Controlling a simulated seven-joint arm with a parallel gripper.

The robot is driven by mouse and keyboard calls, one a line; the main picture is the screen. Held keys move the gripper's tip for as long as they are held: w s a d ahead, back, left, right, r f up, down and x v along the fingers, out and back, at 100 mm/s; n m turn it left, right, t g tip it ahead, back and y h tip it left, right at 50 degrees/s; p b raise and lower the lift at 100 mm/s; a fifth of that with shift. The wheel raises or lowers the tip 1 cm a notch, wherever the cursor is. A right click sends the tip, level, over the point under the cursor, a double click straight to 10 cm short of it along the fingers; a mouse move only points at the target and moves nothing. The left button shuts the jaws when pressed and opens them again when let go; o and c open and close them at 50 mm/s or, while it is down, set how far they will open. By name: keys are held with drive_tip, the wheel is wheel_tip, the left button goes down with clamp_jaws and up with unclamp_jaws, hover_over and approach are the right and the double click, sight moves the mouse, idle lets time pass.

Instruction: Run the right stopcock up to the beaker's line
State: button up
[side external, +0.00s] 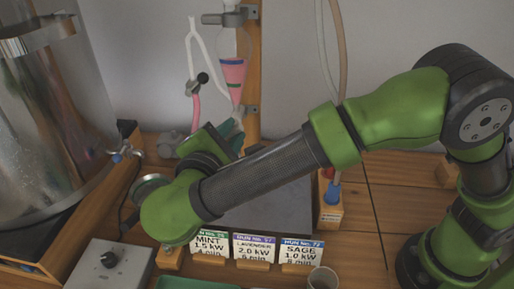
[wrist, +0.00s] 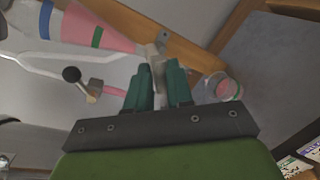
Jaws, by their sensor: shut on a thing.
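The separating funnel (side external: 234,75) hangs on the wooden post, with pink liquid and coloured bands; it also shows in the wrist view (wrist: 98,30). My gripper (wrist: 160,78) is shut on the pale handle of the right stopcock (wrist: 155,55), at the funnel's lower end. In the side view my gripper (side external: 230,133) is partly hidden by my wrist. The beaker (wrist: 216,88) shows just right of my fingers in the wrist view, with pink in it and a green mark on its side. I cannot tell the pink level against the mark.
A black-knobbed stopcock (side external: 203,78) sits on the forked glass tube left of the funnel. A steel vessel (side external: 40,110) stands at the left. Run cards (side external: 255,248), a grey box (side external: 108,262) and a small cup (side external: 322,278) are in front. The table at the right is fairly clear.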

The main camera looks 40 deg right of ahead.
drive_tip(key=shift+s+d+f, duration=0.1)
drive_tip(key=shift+f, duration=0.05)
drive_tip(key=shift+m, duration=1)
drive_tip(key=shift+y, duration=0.3)
drive_tip(key=shift+m, duration=0.8)
drive_tip(key=shift+m+t+y, duration=0.4)
drive_tip(key=shift+m+y, duration=0.1)
drive_tip(key=shift+m, duration=0.6)
